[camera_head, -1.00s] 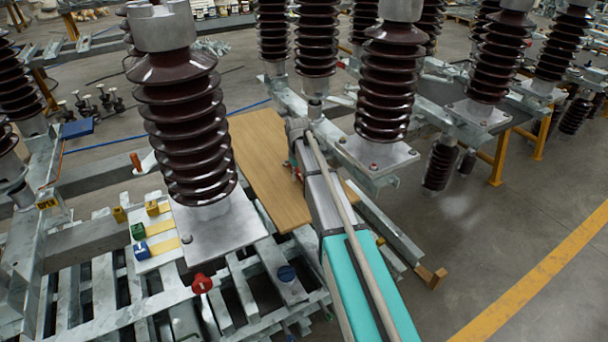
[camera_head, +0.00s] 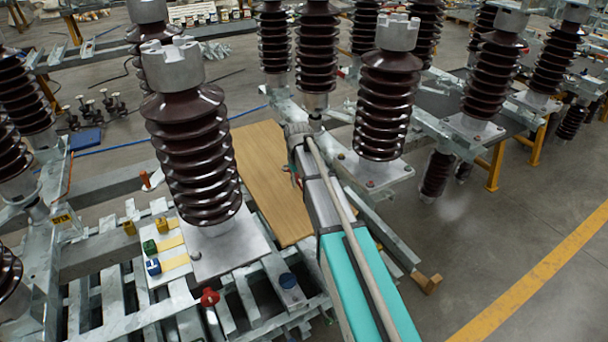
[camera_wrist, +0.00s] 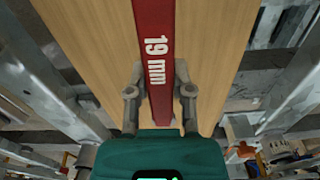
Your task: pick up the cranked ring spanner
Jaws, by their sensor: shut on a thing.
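A red bar marked "19 mm" (camera_wrist: 154,22), the shank of the spanner, runs up the middle of the wrist view. My gripper (camera_wrist: 160,92) has one finger on each side of the bar and is shut on it. The spanner's ends are out of the wrist view, so its ring and crank do not show. In the head view my arm reaches to the wooden board (camera_head: 258,165), and the gripper end is mostly hidden behind the arm. A little red shows there, too small to make out.
A large brown ribbed insulator (camera_head: 193,150) stands left of my arm, and another (camera_head: 384,105) stands close on its right. Yellow, green and blue blocks (camera_head: 149,246) sit on the left plate. Steel beams surround the board; open floor (camera_head: 500,240) lies right.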

